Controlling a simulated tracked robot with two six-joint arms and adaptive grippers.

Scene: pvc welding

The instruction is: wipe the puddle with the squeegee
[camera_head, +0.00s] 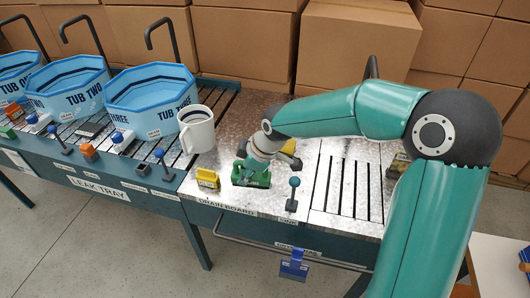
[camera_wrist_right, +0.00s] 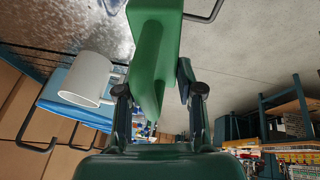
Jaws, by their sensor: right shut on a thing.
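My right gripper (camera_head: 252,168) reaches down over the metal drain board (camera_head: 236,112) from the right. It is shut on a green tool (camera_head: 250,179), which looks like the squeegee. In the right wrist view the green tool (camera_wrist_right: 153,50) stands between the two dark fingers of the gripper (camera_wrist_right: 158,92). In the head view its lower end is close to the board near the front edge; I cannot tell whether it touches. I cannot pick out a clearly outlined puddle; the board is mottled and shiny. My left gripper is not in view.
A white mug (camera_head: 197,130) stands behind and left of the gripper. A yellow block (camera_head: 207,179) sits left of the green tool, and a blue-knobbed lever (camera_head: 293,193) right of it. Blue tubs (camera_head: 150,90) stand at the left. A slotted grate (camera_head: 345,190) lies right; boxes (camera_head: 355,40) stand behind.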

